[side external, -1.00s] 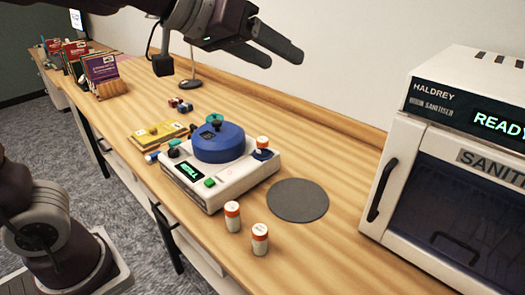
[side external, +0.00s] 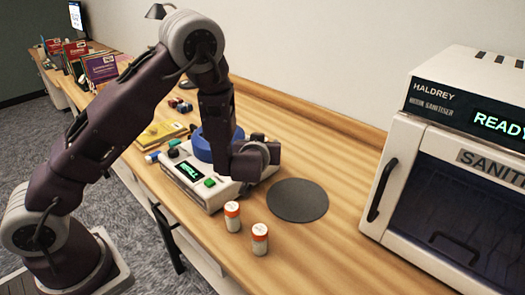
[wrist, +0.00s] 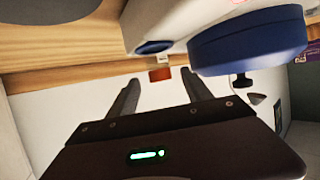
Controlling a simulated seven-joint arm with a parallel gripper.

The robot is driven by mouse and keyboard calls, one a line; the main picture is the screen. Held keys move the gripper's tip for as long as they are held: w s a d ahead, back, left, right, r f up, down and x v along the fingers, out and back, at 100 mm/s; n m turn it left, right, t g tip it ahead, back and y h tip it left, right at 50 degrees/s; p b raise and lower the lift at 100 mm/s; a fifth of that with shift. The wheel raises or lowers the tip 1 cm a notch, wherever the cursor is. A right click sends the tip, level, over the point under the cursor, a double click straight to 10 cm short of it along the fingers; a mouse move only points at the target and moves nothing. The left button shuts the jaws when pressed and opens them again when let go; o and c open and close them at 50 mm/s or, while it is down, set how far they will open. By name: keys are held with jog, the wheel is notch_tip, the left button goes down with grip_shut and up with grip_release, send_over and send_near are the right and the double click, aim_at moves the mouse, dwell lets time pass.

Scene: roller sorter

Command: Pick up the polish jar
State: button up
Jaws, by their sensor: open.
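In the side view my arm hides the fingers and most of that jar.
The machine's large blue drum (wrist: 248,40) is close to my gripper's side. A dark round mat (side external: 297,200) lies right of the machine, with the white sanitiser cabinet (side external: 389,178) beyond it. A yellow item (side external: 160,134) lies left of the machine.

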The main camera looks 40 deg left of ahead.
jog(key=x, duration=0.7)
jog(key=shift+f, duration=0.35)
grip_shut()
